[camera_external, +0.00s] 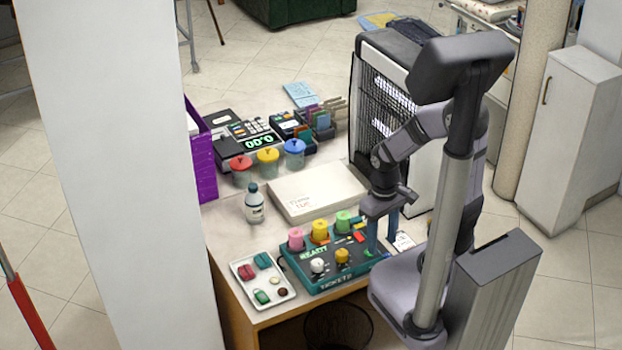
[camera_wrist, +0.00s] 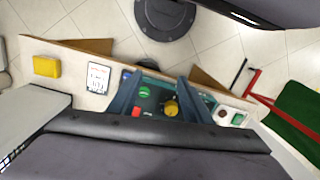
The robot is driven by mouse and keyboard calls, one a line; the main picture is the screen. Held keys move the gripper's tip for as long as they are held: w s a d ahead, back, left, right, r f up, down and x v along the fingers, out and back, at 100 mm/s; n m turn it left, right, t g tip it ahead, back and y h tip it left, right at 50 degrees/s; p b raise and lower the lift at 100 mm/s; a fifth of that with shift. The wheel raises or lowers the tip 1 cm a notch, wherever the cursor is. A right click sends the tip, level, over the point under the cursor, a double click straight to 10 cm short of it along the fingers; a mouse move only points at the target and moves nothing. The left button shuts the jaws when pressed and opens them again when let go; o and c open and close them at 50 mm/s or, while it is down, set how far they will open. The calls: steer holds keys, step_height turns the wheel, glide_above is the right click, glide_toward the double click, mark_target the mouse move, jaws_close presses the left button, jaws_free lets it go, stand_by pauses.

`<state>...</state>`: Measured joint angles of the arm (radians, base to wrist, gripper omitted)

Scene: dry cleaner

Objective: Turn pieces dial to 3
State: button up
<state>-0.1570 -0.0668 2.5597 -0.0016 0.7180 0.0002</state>
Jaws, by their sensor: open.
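A teal ticket machine (camera_external: 320,284) with a dark top sits at the front of the counter. Its front row has a white knob (camera_external: 317,265) and a yellow knob (camera_external: 342,256); I cannot read dial marks or tell which is the pieces dial. My gripper (camera_external: 381,232) is open and empty over the machine's right end, apart from both knobs. In the wrist view its blue fingers (camera_wrist: 160,92) spread over the panel. A yellow knob (camera_wrist: 171,108), a green button (camera_wrist: 145,92) and a red piece (camera_wrist: 137,112) show between or below them.
Pink (camera_external: 296,239), yellow (camera_external: 320,231) and green (camera_external: 343,222) rolls stand along the machine's back. A white tray (camera_external: 284,298) with small items lies left. A white box (camera_external: 318,191) and a bottle (camera_external: 254,204) stand behind. A card (camera_wrist: 98,78) lies beside the machine.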

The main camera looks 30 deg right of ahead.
steer(key=s+a+n+g+p, duration=0.2)
steer(key=s+a+n, duration=0.1)
steer(key=a, duration=0.1)
steer(key=n+t+h+p, duration=0.3)
steer(key=n+h, duration=0.1)
steer(key=n, duration=1.2)
glide_toward(341, 252)
steer(key=shift+s+d+f, duration=0.1)
steer(key=shift+s+f, duration=0.05)
steer(key=shift+f, duration=0.35)
steer(key=shift+d+f, duration=0.1)
steer(key=shift+p+x, duration=0.5)
steer(key=shift+x, duration=3.05)
steer(key=shift+m, duration=0.3)
steer(key=c, duration=1.1)
